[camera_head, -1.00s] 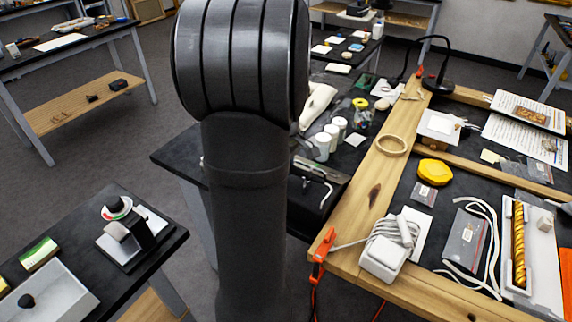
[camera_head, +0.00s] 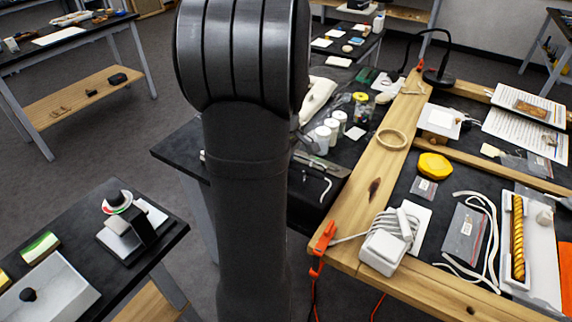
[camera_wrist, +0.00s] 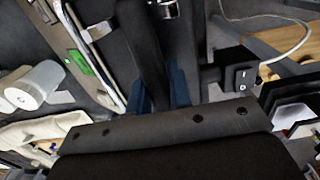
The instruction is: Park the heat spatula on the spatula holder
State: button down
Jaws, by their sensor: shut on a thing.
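In the wrist view my gripper (camera_wrist: 162,94) shows its two blue finger pads closed on a dark, long handle (camera_wrist: 146,45), which I take to be the heat spatula. It runs away from the fingers towards the top of the picture; its tip is not clear. In the head view my arm hides the gripper and the spatula. I cannot make out the spatula holder with certainty; a metallic piece (camera_wrist: 168,8) shows at the top edge.
A wooden frame (camera_head: 370,190) edges the bench at right, with a white charger (camera_head: 382,252). A black switch box (camera_wrist: 240,77) is right of the handle.

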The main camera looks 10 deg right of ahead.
jog(key=c, duration=1.6)
grip_release()
jog(key=o, duration=0.5)
jog(key=shift+r, duration=0.1)
jog(key=shift+r, duration=3.4)
